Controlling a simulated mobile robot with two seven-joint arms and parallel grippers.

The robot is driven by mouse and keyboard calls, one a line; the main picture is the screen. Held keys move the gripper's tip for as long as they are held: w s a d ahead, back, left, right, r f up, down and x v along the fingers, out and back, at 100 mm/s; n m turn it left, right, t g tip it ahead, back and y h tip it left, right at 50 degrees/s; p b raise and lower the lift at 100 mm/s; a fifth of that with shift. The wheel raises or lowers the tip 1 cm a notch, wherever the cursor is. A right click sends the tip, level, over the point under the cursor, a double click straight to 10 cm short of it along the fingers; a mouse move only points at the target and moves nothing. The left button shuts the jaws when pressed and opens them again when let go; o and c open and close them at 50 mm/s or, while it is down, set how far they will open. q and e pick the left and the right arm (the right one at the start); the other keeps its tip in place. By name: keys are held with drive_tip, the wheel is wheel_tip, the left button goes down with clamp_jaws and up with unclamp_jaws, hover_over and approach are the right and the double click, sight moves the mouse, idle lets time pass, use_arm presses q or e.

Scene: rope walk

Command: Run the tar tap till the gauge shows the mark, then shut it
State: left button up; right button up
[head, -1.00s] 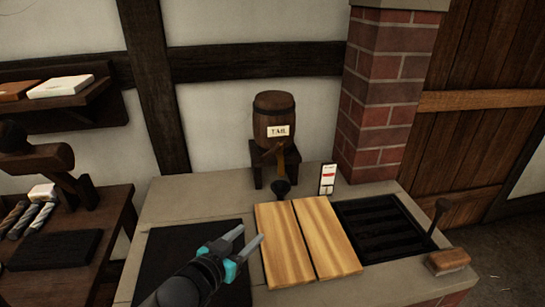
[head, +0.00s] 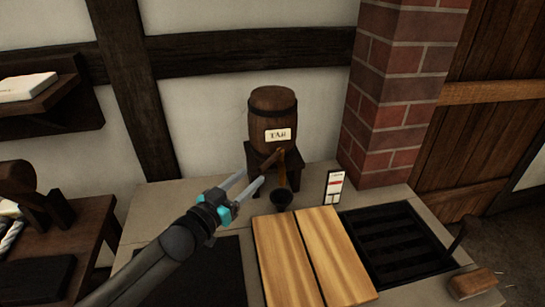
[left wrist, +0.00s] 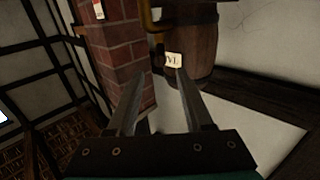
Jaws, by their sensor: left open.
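The wooden tar barrel (head: 272,112), labelled TAR, rests on a dark stand (head: 257,170) against the wall. A brass-coloured tap (head: 283,168) hangs from its front, above a black bowl (head: 282,198); I cannot tell whether tar is running. The gauge (head: 334,187), a white upright card with a red band, stands right of the bowl. My left gripper (head: 254,179) is open and empty, its fingertips just left of the tap. In the left wrist view its fingers (left wrist: 160,92) spread towards the barrel (left wrist: 195,42), with the brass tap (left wrist: 150,17) above. My right gripper is out of view.
Two light planks (head: 308,260) lie in front of the bowl, beside a black grate (head: 398,240). A brick pillar (head: 395,90) rises behind the gauge. A wooden-handled tool (head: 472,283) lies at the front right. A dark mat (head: 215,280) lies under my left arm.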

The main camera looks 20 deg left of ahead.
sight(279, 152)
use_arm(q)
drive_tip(key=w, duration=0.3)
drive_tip(key=w+d, duration=0.1)
drive_tip(key=w, duration=0.2)
drive_tip(key=w+b, duration=0.1)
drive_tip(key=w, duration=0.2)
drive_tip(key=shift+w+d, duration=0.15)
drive_tip(key=shift+w, duration=0.25)
drive_tip(key=shift+w+d, duration=0.15)
drive_tip(key=shift+w, duration=0.55)
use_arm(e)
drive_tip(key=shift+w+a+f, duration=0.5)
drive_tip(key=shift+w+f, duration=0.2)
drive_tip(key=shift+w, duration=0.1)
use_arm(q)
drive_tip(key=shift+c, duration=0.2)
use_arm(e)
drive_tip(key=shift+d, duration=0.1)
use_arm(q)
drive_tip(key=c, duration=0.3)
clamp_jaws()
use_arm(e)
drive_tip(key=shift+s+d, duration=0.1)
